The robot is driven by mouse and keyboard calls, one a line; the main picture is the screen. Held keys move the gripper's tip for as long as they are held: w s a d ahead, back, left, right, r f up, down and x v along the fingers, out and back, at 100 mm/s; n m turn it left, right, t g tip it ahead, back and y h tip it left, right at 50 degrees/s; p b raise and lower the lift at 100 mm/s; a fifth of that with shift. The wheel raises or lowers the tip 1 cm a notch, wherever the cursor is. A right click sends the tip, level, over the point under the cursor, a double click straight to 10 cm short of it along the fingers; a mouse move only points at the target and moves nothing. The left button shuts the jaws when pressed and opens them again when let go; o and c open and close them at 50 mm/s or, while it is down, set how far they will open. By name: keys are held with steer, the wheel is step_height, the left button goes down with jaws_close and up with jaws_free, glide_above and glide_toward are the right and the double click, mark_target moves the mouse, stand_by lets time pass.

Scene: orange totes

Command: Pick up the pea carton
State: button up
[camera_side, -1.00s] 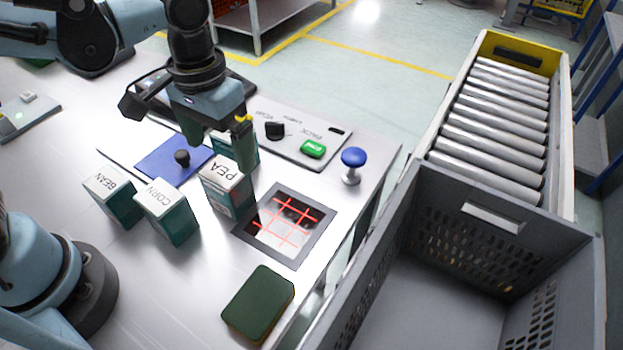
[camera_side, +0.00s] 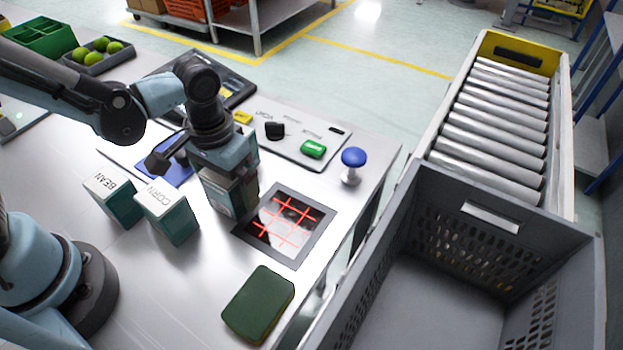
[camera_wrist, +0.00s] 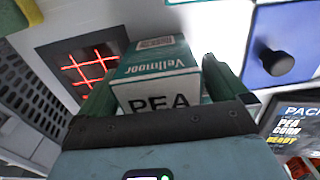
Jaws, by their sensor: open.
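The pea carton (camera_wrist: 160,75) is teal and white with "PEA" on it. In the wrist view it stands between the two fingers of my gripper (camera_wrist: 155,95), which is open with one finger on each side. In the side view the pea carton (camera_side: 230,196) is mostly hidden under my gripper (camera_side: 228,178); its lower part shows beside the scanner window. I cannot tell whether the fingers touch it.
The bean carton (camera_side: 117,203) and corn carton (camera_side: 170,218) stand to the left. The red-lit scanner window (camera_side: 283,226) is at the right. A dark green block (camera_side: 258,303) lies in front. A grey crate (camera_side: 490,235) stands off the table.

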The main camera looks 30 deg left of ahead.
steer(key=shift+f, duration=0.55)
steer(key=c, duration=1.2)
